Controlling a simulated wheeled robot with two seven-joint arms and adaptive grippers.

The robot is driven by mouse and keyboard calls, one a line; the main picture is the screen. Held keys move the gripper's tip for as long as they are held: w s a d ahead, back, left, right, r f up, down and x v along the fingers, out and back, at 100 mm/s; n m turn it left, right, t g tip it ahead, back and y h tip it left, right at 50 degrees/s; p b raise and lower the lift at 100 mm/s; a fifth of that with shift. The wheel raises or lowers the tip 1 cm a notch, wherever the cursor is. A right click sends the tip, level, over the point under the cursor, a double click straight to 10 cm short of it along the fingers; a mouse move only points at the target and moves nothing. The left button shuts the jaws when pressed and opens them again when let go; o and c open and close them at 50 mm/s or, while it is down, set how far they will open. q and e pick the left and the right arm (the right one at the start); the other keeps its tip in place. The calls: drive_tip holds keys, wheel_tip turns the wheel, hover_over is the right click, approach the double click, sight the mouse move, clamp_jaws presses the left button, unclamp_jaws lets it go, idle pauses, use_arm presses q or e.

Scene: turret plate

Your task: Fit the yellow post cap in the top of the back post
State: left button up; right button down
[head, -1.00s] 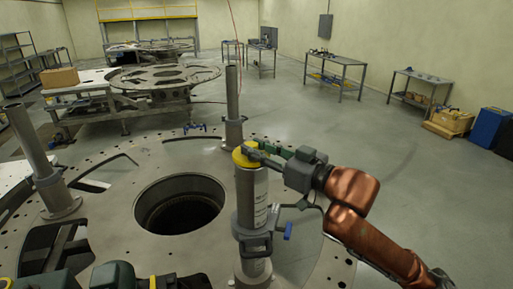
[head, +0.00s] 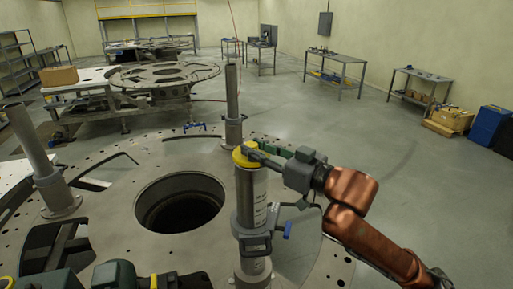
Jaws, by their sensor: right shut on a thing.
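The yellow post cap (head: 243,154) is at the top of the nearest grey post (head: 251,190), which stands upright on the right part of the turret plate (head: 185,250). My right gripper (head: 254,154) is shut on the cap from the right. The cap looks level and meets the post's rim, but I cannot tell how deep it sits. A second post (head: 232,95) stands farther back, and a third post (head: 32,145) stands at the left; neither shows a yellow cap. My left gripper is not clearly in view.
The plate has a large round hole (head: 180,203). Another turret plate (head: 165,75) lies on a stand behind. Benches (head: 335,60) line the right wall, and the floor between is clear.

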drive_tip(key=shift+f+b, duration=0.3)
drive_tip(key=shift+f, duration=0.2)
idle(0.4)
drive_tip(key=c, duration=1.9)
unclamp_jaws()
drive_tip(key=shift+f, duration=0.1)
drive_tip(key=p+v, duration=0.2)
drive_tip(key=v, duration=0.9)
